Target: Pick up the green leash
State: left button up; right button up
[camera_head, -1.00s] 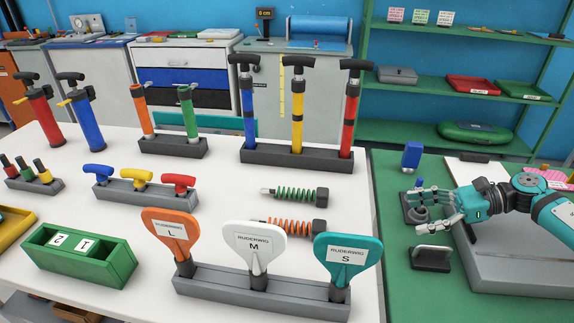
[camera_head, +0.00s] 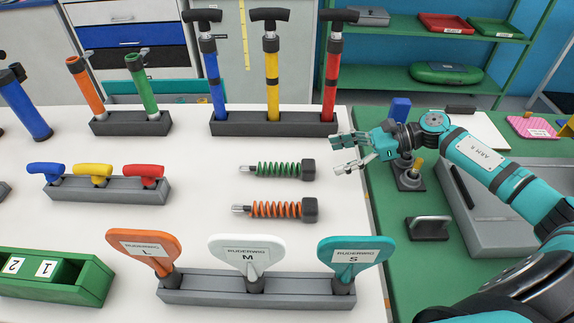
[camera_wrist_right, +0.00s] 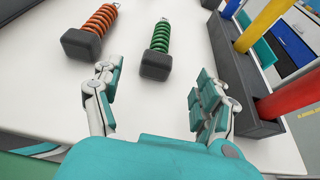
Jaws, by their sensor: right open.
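The green leash (camera_head: 280,169) is a green coil with a dark grey block at its right end and a metal tip at its left. It lies on the white table (camera_head: 200,200). It also shows in the right wrist view (camera_wrist_right: 161,38), ahead of the fingers and between their lines. My right gripper (camera_head: 348,155) is open and empty, to the right of the leash's block and apart from it. The right gripper's two fingers (camera_wrist_right: 152,105) are spread in the wrist view. My left gripper is not in view.
An orange coil (camera_head: 275,209) lies just in front of the green one. A dark rack (camera_head: 270,124) with blue, yellow and red pumps stands behind it. Paddles stand in a grey rack (camera_head: 215,290) at the front. The green table (camera_head: 400,270) is at right.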

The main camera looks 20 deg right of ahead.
aim_at(307, 164)
jog(key=x, duration=0.2)
jog(key=shift+w+a, duration=0.1)
jog(key=shift+a, duration=0.15)
jog(key=p+x, duration=0.2)
jog(key=x, duration=0.2)
jog(key=shift+a, duration=0.15)
jog(key=shift+w+a+f, duration=0.2)
jog(key=shift+a+f, duration=0.05)
jog(key=shift+a, duration=0.1)
jog(key=c, duration=1.3)
